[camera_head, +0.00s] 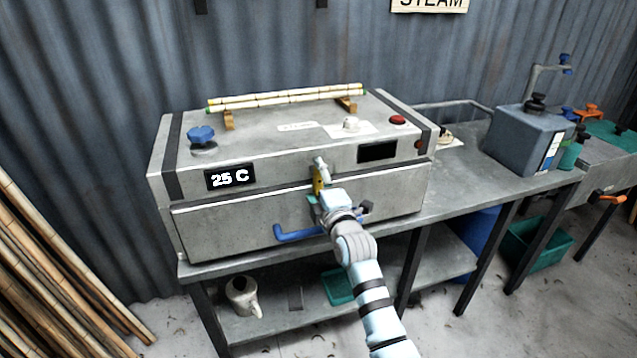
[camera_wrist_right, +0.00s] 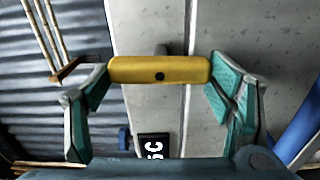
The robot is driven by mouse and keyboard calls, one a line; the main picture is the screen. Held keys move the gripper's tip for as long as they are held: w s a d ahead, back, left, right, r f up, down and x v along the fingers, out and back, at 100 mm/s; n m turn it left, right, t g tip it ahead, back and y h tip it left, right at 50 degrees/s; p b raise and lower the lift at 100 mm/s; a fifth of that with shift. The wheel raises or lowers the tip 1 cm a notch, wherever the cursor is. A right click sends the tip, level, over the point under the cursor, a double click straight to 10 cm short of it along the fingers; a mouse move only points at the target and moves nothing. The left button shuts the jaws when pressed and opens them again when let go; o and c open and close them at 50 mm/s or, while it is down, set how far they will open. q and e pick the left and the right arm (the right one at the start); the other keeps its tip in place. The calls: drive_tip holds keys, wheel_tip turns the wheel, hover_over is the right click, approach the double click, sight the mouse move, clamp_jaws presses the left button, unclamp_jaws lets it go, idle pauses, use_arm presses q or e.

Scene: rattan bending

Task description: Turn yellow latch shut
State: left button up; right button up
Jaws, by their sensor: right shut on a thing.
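The steam box (camera_head: 245,228) is a grey metal chest with its lid down on the bench. The yellow latch (camera_head: 318,181) is on its front face, at the seam between lid and lower body, and looks upright in the head view. In the right wrist view the latch (camera_wrist_right: 160,69) is a yellow bar lying across between the two teal finger pads. My right gripper (camera_head: 319,198) is at the front of the box, shut on the latch by its two ends. It partly hides the latch's lower part in the head view. My left gripper is not in view.
A blue handle (camera_head: 297,234) sticks out from the lower front. Bamboo poles (camera_head: 290,97) rest on wooden holders on the lid. A blue knob (camera_head: 201,136) and a 25 C display (camera_head: 230,177) are at the left. A grey tank (camera_head: 524,140) stands to the right.

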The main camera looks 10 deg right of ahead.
drive_tip(key=shift+n, duration=0.4)
drive_tip(key=o, duration=1.2)
drive_tip(key=shift+c, duration=0.2)
drive_tip(key=shift+s, duration=0.1)
drive_tip(key=s, duration=1.2)
drive_tip(key=shift+d, duration=0.4)
drive_tip(key=shift+w, duration=0.1)
